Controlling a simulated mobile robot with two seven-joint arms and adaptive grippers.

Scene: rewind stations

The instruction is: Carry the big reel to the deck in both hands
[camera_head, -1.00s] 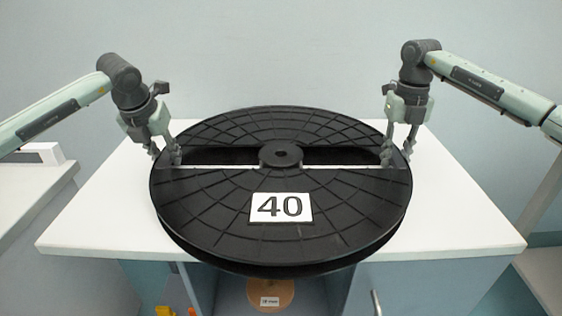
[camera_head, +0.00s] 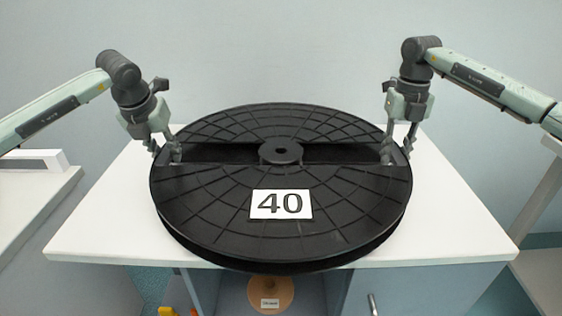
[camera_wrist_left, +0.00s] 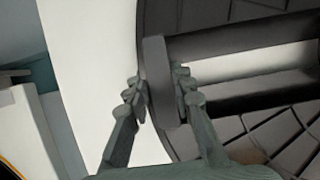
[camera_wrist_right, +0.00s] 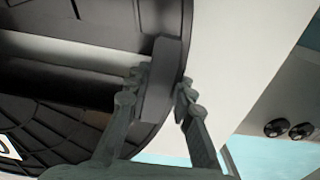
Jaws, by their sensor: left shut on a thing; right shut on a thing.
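The big black reel (camera_head: 350,205) lies flat, its ribbed top carrying a white "40" label and a round hub in a long slot. It is over the white tabletop (camera_head: 455,220). My left gripper (camera_head: 166,157) is shut on the bar at the reel's left rim, which shows between the fingers in the left wrist view (camera_wrist_left: 160,82). My right gripper (camera_head: 398,157) is shut on the matching bar at the right rim, seen in the right wrist view (camera_wrist_right: 160,80). The gap under the reel is hidden in the head view. I cannot tell which surface is the deck.
A round tan disc (camera_head: 270,292) with a small label is in the open bay under the tabletop. A white counter (camera_head: 35,200) stands at the left, and a pale stand (camera_head: 540,215) at the right. A wall is close behind.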

